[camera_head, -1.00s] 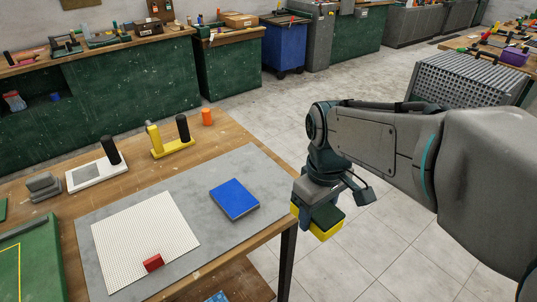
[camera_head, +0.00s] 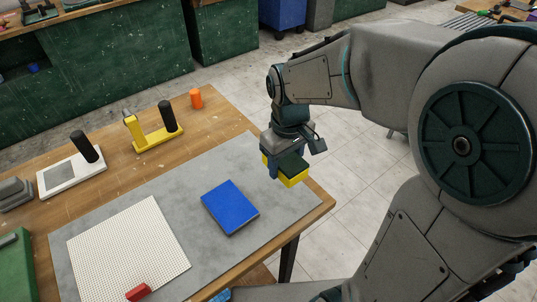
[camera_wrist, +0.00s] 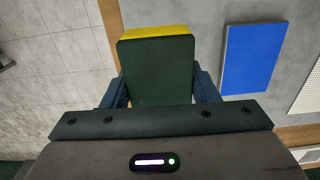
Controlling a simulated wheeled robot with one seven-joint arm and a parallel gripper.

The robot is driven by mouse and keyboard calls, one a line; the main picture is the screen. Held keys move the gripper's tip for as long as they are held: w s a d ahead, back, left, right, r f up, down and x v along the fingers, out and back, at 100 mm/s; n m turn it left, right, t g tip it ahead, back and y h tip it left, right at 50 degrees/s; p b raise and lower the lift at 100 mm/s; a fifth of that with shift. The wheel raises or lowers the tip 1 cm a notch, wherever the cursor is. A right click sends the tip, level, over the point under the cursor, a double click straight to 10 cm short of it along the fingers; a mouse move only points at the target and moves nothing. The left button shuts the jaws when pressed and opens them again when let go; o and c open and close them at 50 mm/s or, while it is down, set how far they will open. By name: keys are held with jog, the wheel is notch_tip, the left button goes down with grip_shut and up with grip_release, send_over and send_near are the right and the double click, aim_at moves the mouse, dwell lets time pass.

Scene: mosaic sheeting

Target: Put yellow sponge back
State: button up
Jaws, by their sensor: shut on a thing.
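The yellow sponge (camera_head: 294,181) has a dark green face, which shows large in the wrist view (camera_wrist: 157,75) with a yellow strip along its far edge. My gripper (camera_head: 280,166) is shut on it, with a blue finger on either side. The sponge is held in the air near the right edge of the workbench, and its height above the surface is hard to tell. A blue block (camera_head: 230,207) lies flat on the grey mat (camera_head: 115,210), left of the gripper; it also shows at the right in the wrist view (camera_wrist: 249,58).
A white studded sheet (camera_head: 130,250) lies on the mat, with a red block (camera_head: 138,292) at its front edge. A yellow tool with a black handle (camera_head: 158,138), a white float (camera_head: 70,175) and an orange cylinder (camera_head: 196,98) stand behind the mat. The mat's right part is clear.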

aim_at(269, 178)
jog(key=w+a+f, duration=0.2)
jog(key=w+a, duration=0.1)
jog(key=shift+a+f, duration=0.2)
jog(key=shift+f, duration=0.1)
jog(key=shift+f+p, duration=0.3)
jog(key=shift+f, duration=1.75)
jog(key=shift+f, duration=0.2)
jog(key=o, duration=1)
jog(key=shift+c, duration=0.2)
jog(key=shift+r, duration=0.1)
